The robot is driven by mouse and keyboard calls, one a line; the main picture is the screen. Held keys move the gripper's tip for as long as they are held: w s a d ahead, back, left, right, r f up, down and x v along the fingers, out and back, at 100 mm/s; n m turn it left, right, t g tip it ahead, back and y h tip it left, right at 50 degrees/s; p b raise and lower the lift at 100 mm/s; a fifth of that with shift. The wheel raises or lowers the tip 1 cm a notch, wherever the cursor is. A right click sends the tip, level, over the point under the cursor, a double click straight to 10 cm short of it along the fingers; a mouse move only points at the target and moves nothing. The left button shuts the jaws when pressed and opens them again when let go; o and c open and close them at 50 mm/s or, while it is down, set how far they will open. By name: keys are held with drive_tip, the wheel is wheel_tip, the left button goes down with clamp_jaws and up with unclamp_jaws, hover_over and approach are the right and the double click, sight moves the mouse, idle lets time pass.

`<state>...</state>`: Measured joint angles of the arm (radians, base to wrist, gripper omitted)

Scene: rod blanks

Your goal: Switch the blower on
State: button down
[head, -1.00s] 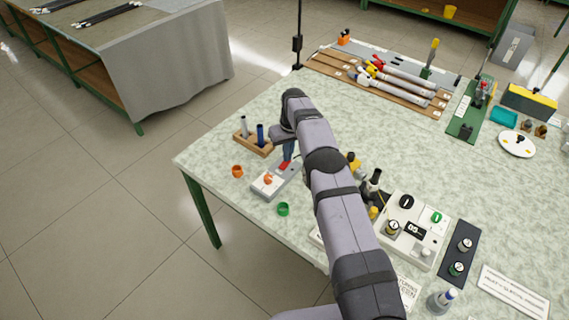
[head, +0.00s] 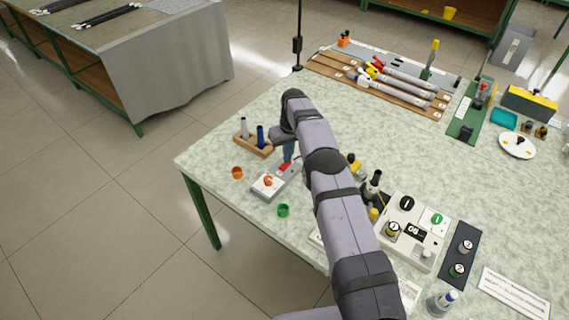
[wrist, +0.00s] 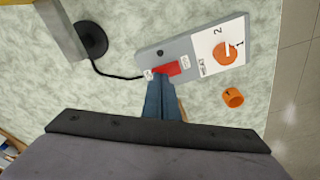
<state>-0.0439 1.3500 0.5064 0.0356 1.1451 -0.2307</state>
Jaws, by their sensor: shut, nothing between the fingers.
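The grey control box (head: 266,194) lies near the table's front left edge, with a red rocker switch (head: 286,167) and an orange dial (head: 268,181). In the wrist view the rocker (wrist: 168,69) sits between two small white labels, too small to read surely. The dial (wrist: 225,52) sits on a white plate marked 1 and 2. My gripper (wrist: 160,82) is shut and empty, its blue fingertips at the rocker's edge; I cannot tell whether they press it. A black cable (wrist: 115,75) runs from the box toward a round black base (wrist: 90,39).
An orange cap (head: 237,172) and a green ring (head: 283,210) lie beside the box. A wooden block (head: 252,143) with upright rods stands just behind. My arm hides part of the table. A white panel (head: 409,243) with knobs lies to the right.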

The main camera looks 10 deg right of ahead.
wheel_tip(320, 180, up, 6)
drive_tip(key=p, duration=0.3)
idle(0.3)
drive_tip(key=shift+r, duration=0.1)
idle(0.3)
drive_tip(key=s+d+r+m, duration=0.1)
drive_tip(key=s+r, duration=0.4)
drive_tip(key=s, duration=0.3)
drive_tip(key=s+d+r+m, duration=0.1)
drive_tip(key=s+r, duration=0.4)
drive_tip(key=s, duration=0.3)
drive_tip(key=s+d+f+m+g, duration=0.1)
drive_tip(key=s, duration=2.4)
drive_tip(key=shift+s+d+f+g, duration=0.2)
drive_tip(key=shift+d+f+g, duration=0.1)
drive_tip(key=shift+f, duration=0.05)
drive_tip(key=shift+w, duration=0.15)
